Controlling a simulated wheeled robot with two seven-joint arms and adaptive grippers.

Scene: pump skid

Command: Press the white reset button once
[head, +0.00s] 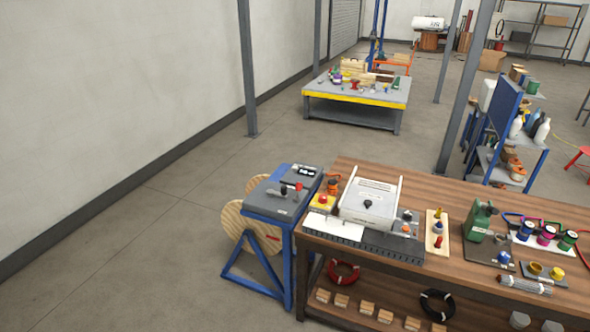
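No white button can be made out for certain at this size. A yellow box with a red button (322,199) sits at the left end of the wooden workbench (465,200). A small grey unit (405,222) with small knobs or buttons stands right of a white-grey box (369,203). Neither of my grippers is in view.
A wooden reel (234,222) stands behind the blue stand. The floor to the left is clear. A yellow-edged table (350,115) stands farther back.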

